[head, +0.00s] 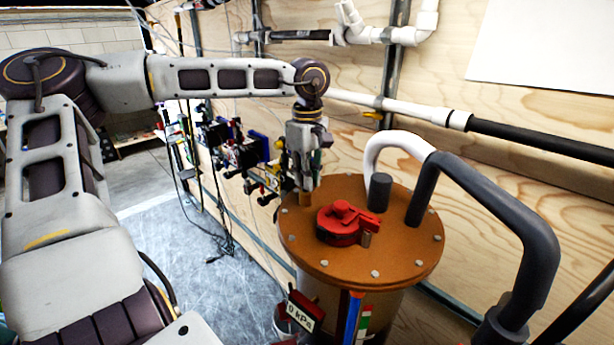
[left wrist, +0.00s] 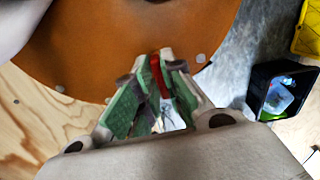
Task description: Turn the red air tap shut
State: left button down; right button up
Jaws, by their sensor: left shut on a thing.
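My left gripper (head: 305,184) reaches down over the back left rim of the orange-brown round lid (head: 403,255). Its fingers are shut on a narrow red piece (left wrist: 156,72), which looks like the red air tap's handle and is mostly hidden by the fingers. The gripper also shows in the left wrist view (left wrist: 158,88), with green finger pads. A short brass-coloured piece (head: 305,199) shows under the fingertips in the head view. A larger red fitting (head: 342,222) sits near the lid's middle, apart from the gripper. My right gripper is not in view.
A grey stub (head: 379,190) and a thick grey hose (head: 490,200) rise from the lid. A tag reading 0 kPa (head: 301,310) is at the vessel's front. Colourful fittings (head: 245,152) line the plywood wall. A black bin (left wrist: 283,92) stands on the floor.

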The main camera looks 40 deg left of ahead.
pick_arm(q)
jog(key=shift+r, duration=0.1)
jog(key=c, duration=1.5)
grip_release()
jog(key=shift+r, duration=5.95)
